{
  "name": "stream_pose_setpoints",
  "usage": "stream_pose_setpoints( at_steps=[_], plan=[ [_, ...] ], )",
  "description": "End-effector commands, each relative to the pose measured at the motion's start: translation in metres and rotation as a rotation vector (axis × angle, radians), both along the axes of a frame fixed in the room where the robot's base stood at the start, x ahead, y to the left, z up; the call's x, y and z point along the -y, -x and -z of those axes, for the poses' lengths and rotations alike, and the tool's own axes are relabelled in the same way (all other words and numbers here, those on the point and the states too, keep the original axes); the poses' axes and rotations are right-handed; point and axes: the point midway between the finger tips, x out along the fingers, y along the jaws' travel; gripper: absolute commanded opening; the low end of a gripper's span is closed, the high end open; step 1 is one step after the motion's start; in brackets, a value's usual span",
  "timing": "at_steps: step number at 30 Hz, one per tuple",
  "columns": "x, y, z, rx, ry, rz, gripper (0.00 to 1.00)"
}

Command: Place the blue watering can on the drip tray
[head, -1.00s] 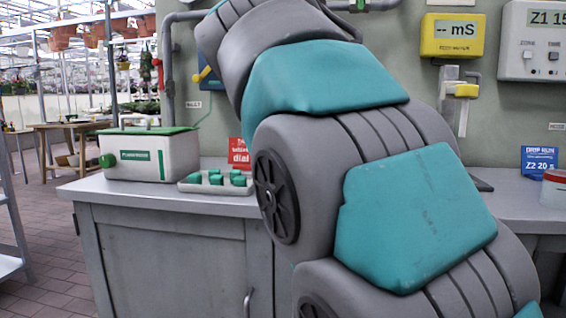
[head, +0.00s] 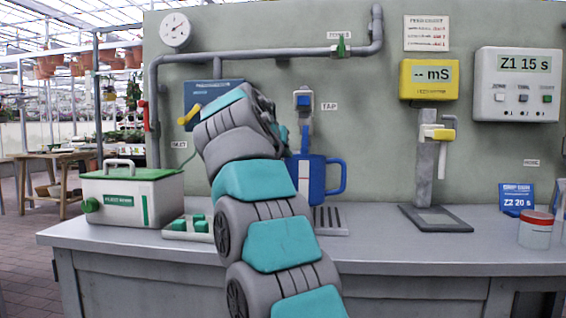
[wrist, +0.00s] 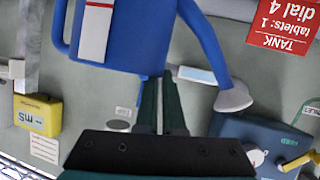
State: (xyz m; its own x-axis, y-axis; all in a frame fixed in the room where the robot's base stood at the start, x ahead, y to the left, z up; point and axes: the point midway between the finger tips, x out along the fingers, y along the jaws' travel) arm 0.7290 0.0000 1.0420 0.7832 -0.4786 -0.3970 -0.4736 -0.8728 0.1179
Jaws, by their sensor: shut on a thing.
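The blue watering can (head: 318,178) is upright in the head view, below the tap (head: 303,103), with its handle to the right. The grey slotted drip tray (head: 332,222) is at or just under the can's base. I cannot tell whether they touch. My gripper (wrist: 161,88) is shut on the watering can, which also shows in the wrist view (wrist: 140,45) upside down, with its white gauge strip and spout. In the head view my arm hides the gripper and the can's left side.
A white-and-green tank box (head: 130,200) and a tray of green tablets (head: 188,228) stand left on the grey bench (head: 420,252). A meter stand (head: 436,215) and a red-lidded jar (head: 536,230) stand right. The wall behind carries pipes and panels.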

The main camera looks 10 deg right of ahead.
Motion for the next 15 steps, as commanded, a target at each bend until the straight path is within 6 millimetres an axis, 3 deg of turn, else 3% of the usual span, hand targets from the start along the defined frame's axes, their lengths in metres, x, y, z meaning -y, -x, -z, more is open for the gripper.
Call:
stream_pose_setpoints(
  at_steps=[5,15],
  plan=[
    [-0.001,-0.013,0.002,-0.004,0.003,0.0,0.0],
    [-0.001,-0.012,0.021,-0.002,0.004,-0.003,0.0]
  ],
)
